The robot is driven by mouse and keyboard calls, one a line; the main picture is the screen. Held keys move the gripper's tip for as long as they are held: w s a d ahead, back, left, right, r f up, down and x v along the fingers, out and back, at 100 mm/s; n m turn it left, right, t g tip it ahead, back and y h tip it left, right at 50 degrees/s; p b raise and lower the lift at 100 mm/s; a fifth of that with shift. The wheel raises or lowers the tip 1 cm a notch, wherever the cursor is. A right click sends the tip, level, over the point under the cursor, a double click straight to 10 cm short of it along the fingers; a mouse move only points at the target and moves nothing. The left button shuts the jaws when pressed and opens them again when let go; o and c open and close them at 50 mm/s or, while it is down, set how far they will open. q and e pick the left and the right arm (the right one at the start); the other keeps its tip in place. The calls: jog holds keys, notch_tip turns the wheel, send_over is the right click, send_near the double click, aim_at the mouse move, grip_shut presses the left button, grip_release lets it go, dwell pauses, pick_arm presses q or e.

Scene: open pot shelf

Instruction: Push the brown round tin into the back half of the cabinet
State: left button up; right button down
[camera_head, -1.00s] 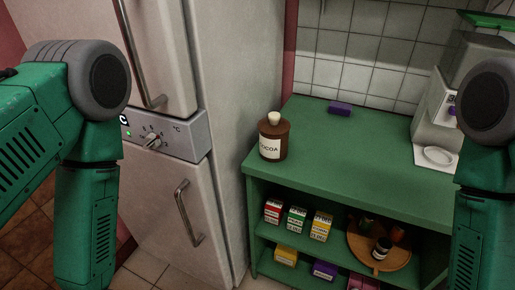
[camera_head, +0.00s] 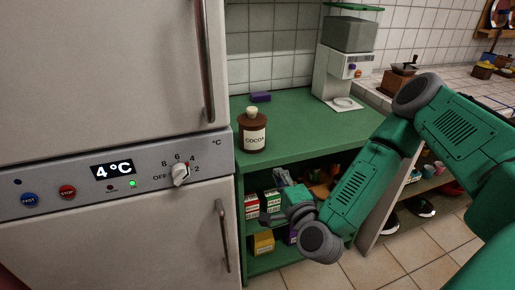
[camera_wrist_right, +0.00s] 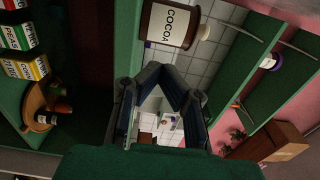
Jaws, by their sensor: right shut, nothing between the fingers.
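The brown round tin (camera_head: 252,136) with a white COCOA label and pale knob stands upright on the green cabinet top (camera_head: 290,117), near its front left corner. It also shows at the top of the right wrist view (camera_wrist_right: 170,24). My right gripper (camera_head: 281,178) is below the countertop level, in front of the open shelf and lower right of the tin. It is apart from the tin. In the right wrist view its fingers (camera_wrist_right: 168,78) close together with nothing between them. My left gripper is not in view.
A coffee machine (camera_head: 343,65) stands at the back right. Small food boxes (camera_head: 252,206) and a round wooden tray (camera_wrist_right: 36,105) are on the shelf below. The fridge (camera_head: 110,190) closes off the left side.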

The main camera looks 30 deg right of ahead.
aim_at(258, 144)
jog(key=x, duration=0.8)
jog(key=a+x, duration=0.1)
jog(key=x, duration=0.3)
jog(key=shift+w, duration=0.2)
jog(key=shift+w+d+r, duration=0.1)
jog(key=shift+w, duration=0.4)
jog(key=shift+d, duration=0.15)
jog(key=shift+d, duration=0.2)
jog(key=b+x, duration=0.2)
jog(key=x, duration=0.1)
jog(key=b+x, duration=0.2)
jog(key=x, duration=0.2)
jog(key=b+x, duration=0.2)
jog(key=x, duration=0.1)
jog(key=shift+w+a+f, duration=0.2)
jog(key=shift+w+f, duration=0.05)
jog(key=shift+w, duration=0.15)
jog(key=shift+w+d+r, duration=0.1)
jog(key=shift+w, duration=0.1)
jog(key=shift+w+d+r, duration=0.1)
